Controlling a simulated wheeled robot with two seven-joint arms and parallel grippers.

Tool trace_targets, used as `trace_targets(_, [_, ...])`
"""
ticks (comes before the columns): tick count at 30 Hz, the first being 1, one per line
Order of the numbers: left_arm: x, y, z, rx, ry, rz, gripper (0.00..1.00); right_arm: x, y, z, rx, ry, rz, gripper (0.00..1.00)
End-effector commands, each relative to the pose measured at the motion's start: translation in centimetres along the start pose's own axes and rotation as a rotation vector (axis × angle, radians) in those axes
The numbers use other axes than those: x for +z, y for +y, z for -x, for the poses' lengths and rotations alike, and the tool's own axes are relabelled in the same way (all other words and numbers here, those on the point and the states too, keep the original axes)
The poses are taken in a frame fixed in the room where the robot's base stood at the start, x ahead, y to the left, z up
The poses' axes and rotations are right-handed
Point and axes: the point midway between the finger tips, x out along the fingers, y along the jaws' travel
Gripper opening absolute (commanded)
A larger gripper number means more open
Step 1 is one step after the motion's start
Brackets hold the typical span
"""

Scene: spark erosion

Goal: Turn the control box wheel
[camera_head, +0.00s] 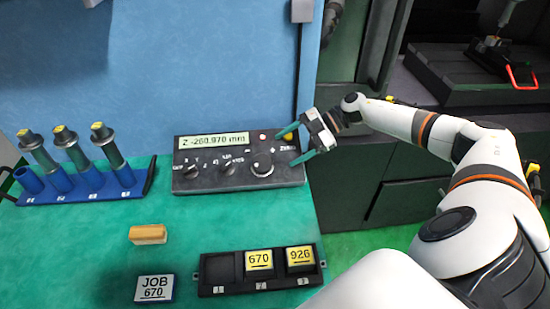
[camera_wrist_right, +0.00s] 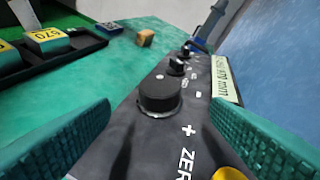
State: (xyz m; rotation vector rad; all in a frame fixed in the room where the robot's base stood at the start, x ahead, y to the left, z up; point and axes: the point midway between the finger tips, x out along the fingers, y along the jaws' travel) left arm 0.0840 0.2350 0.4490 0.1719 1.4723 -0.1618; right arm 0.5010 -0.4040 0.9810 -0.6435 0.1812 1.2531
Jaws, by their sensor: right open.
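The black control box (camera_head: 225,180) sits on the green table against the blue panel. Its display (camera_head: 214,142) reads Z -260.970 mm. The round black wheel (camera_head: 262,164) is on the right part of its face, with two smaller knobs to its left. In the right wrist view the wheel (camera_wrist_right: 160,96) stands ahead, between the two green fingers and apart from both. My right gripper (camera_head: 291,145) is open and empty at the box's right end, its fingers pointing left toward the wheel. My left gripper is not in view.
A blue rack (camera_head: 150,178) with several grey cylinders stands at the left. A black tray (camera_head: 212,290) with yellow blocks marked 670 and 926 lies in front. A JOB 670 block (camera_head: 154,289) and a tan block (camera_head: 148,234) lie nearby. Table between is clear.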

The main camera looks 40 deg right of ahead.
Motion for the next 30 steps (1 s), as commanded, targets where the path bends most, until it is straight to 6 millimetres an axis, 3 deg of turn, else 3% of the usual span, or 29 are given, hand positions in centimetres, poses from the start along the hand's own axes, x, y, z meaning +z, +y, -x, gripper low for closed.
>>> trace_targets(3, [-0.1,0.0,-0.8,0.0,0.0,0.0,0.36,-0.2,0.1,2.1,-0.001,0.002,-0.001,0.71])
trace_targets(9, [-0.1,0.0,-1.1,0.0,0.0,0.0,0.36,-0.1,0.0,3.9,0.0,0.0,0.0,0.71])
trace_targets(30, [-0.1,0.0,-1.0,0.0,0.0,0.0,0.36,0.0,0.0,4.1,0.001,-0.001,0.0,0.71])
